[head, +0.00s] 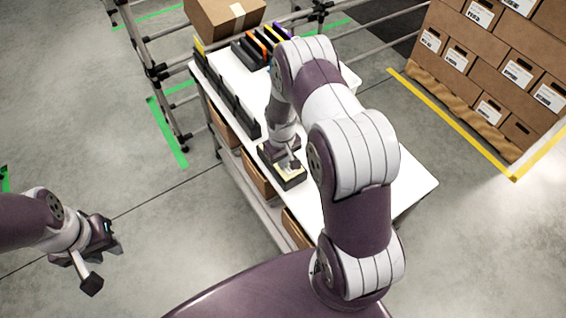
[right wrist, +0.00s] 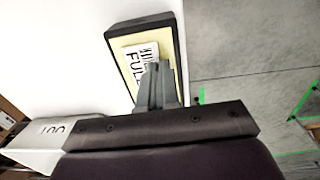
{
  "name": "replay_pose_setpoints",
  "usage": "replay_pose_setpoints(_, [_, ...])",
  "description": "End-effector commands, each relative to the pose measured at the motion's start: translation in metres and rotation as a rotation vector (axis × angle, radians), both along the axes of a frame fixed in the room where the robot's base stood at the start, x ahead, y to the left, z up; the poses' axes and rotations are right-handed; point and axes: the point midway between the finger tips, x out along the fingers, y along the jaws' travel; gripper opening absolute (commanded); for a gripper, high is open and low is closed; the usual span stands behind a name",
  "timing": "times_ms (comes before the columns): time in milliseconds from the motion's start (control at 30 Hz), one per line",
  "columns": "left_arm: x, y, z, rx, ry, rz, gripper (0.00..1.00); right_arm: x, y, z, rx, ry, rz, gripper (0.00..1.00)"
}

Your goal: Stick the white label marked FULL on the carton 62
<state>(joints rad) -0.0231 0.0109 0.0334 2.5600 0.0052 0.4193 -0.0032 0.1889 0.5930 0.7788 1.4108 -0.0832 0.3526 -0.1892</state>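The white label marked FULL (right wrist: 133,58) lies over the yellow pad of a black-rimmed tray (right wrist: 112,50). The same tray shows near the table's left edge in the head view (head: 294,184). My right gripper (right wrist: 152,68) points down at the label and covers part of it. Its fingers look close together, but I cannot tell whether they pinch the label. My left gripper (head: 104,267) is open and empty, over the floor at the left. A brown carton (head: 222,20) with a pale tape patch sits tilted at the top. No number 62 is readable on it.
The white table (head: 395,190) holds black bins (head: 233,103) along its left edge and coloured folders or boxes at the far end. Cartons sit on its lower shelf. Labelled cartons (head: 480,60) are stacked at right. Metal rack rails (head: 150,70) stand at left.

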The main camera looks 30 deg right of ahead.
Motion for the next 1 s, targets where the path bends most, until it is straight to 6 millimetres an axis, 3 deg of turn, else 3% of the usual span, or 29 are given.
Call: replay_pose_setpoints(1000, [0.000, 0.000, 0.049, 0.000, 0.000, 0.000, 0.32, 0.000, 0.002, 0.058, 0.000, -0.001, 0.000, 0.00])
